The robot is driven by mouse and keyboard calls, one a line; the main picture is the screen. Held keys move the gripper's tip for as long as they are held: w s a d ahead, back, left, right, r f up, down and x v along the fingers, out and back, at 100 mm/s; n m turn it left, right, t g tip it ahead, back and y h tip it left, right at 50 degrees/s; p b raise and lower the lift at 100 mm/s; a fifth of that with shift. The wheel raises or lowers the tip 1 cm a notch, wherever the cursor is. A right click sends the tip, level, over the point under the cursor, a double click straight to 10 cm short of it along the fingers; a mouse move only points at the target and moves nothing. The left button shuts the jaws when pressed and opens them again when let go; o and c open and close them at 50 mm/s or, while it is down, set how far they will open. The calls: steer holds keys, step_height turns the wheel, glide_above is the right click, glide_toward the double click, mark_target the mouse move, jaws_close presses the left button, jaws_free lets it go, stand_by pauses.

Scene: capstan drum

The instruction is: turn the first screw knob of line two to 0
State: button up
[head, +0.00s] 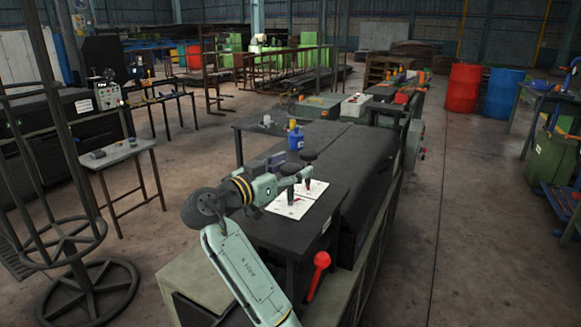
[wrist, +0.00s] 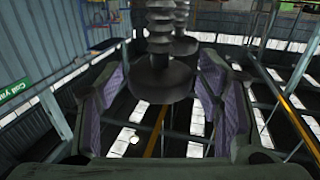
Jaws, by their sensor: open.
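Two dark knobs with rounded tops, the nearer one (head: 289,168) and the farther one (head: 309,155), stand on stems above white marked plates (head: 299,203) on the black machine top. My gripper (head: 300,177) reaches in level from the left, at the height of the knobs. In the wrist view my gripper (wrist: 163,108) is open, with a purple-grey pad on each side. A dark round knob (wrist: 160,82) with a ribbed stem shows between the pads, with gaps on both sides. The plate markings are too small to read, and the fingers partly cover the stems.
A blue bottle (head: 295,139) with a yellow top stands behind the knobs. A red-handled lever (head: 320,262) rises at the machine's front. A small grey table (head: 118,153) stands at left. Open floor lies right of the machine, with red (head: 463,88) and blue (head: 503,93) barrels beyond.

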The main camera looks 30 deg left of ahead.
steer(key=shift+c, duration=0.2)
steer(key=c, duration=1.1)
steer(key=shift+n+y, duration=0.3)
steer(key=shift+y, duration=0.2)
